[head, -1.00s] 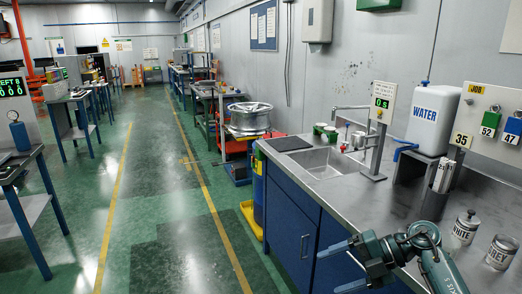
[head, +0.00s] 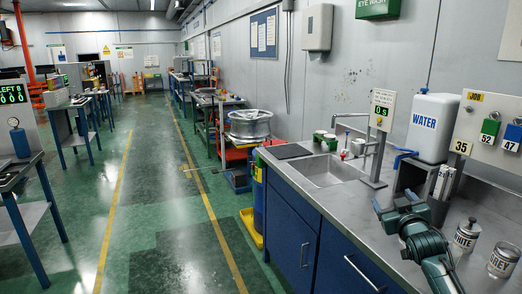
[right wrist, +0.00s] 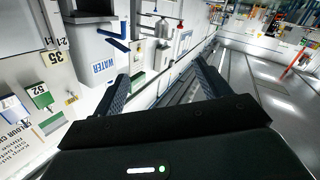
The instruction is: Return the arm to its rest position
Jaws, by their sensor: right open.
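My right arm reaches in from the lower right of the head view, above the front of the steel counter (head: 460,192). Its gripper (head: 379,205) is partly hidden by my own wrist. In the right wrist view the two dark fingers (right wrist: 162,86) stand wide apart with nothing between them, so the gripper is open and empty. My left gripper is not in view.
A wheel rim (head: 250,124) stands farther back. The green floor aisle (head: 165,215) at left is clear.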

